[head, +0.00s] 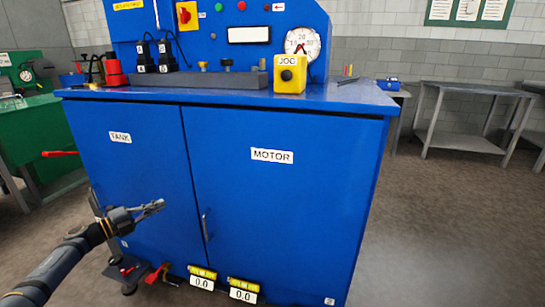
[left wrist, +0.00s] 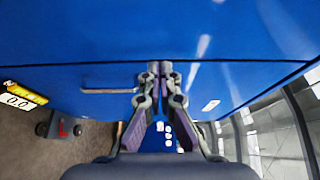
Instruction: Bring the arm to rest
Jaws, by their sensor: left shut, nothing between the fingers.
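My left gripper (head: 152,207) is in front of the lower left part of a blue crimper cabinet (head: 280,205), near the TANK door (head: 140,160). Its fingers are shut and empty. In the left wrist view the closed fingers (left wrist: 160,72) point at the blue cabinet front, beside a door handle (left wrist: 108,91). I cannot tell whether the fingertips touch the cabinet. My right gripper is not in view.
A yellow JOG box (head: 289,75) and a dial (head: 303,42) are on the cabinet top. Two yellow-topped counters (head: 243,290) are at its foot. A green machine (head: 45,135) stands left, and grey tables (head: 465,140) stand right. The floor at right is clear.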

